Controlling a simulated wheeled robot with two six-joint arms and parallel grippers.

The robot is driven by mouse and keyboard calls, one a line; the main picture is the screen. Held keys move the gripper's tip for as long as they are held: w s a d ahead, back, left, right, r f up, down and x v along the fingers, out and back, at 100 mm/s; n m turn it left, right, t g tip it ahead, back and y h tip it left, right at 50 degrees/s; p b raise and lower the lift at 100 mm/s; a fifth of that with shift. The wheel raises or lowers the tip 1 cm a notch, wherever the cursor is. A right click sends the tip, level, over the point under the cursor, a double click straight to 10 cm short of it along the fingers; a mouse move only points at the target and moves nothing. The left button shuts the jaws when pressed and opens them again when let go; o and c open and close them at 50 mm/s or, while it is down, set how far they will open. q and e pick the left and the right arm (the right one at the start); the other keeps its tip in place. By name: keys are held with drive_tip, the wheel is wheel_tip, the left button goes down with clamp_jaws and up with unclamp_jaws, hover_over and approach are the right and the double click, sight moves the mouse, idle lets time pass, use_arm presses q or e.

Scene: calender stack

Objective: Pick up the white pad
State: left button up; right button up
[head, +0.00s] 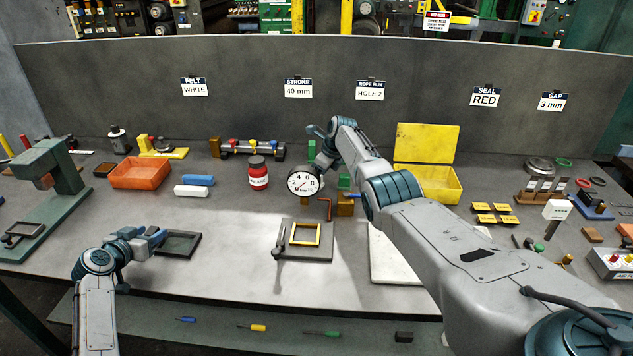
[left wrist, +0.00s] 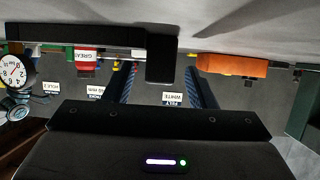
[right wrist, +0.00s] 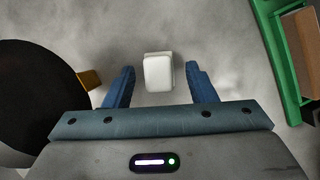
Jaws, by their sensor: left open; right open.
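In the right wrist view a small white block (right wrist: 158,76), seemingly the white pad, lies on the grey surface between the spread fingers of my right gripper (right wrist: 161,69). The gripper is open, with a gap on both sides of the block. In the head view this gripper's fingers are largely hidden behind the round gauge. Another white block (head: 191,191) lies beside a blue block (head: 198,180) at the left of the table. My left gripper (head: 154,239) is open and empty beside a dark shallow tray (head: 192,252); the tray also shows in the left wrist view (left wrist: 160,68).
The gauge (head: 303,183) and a red jar (head: 258,172) stand mid-table. A yellow bin (head: 437,186) is behind my right arm. An orange tray (head: 140,173) is at left. A green-edged fixture (right wrist: 280,65) lies right of the right gripper. The table's front centre-left is clear.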

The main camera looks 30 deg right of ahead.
drive_tip(key=shift+a+f, duration=0.1)
drive_tip(key=shift+f, duration=0.25)
clamp_jaws()
wheel_tip(320, 180, up, 10)
drive_tip(key=shift+r, duration=0.1)
idle(0.5)
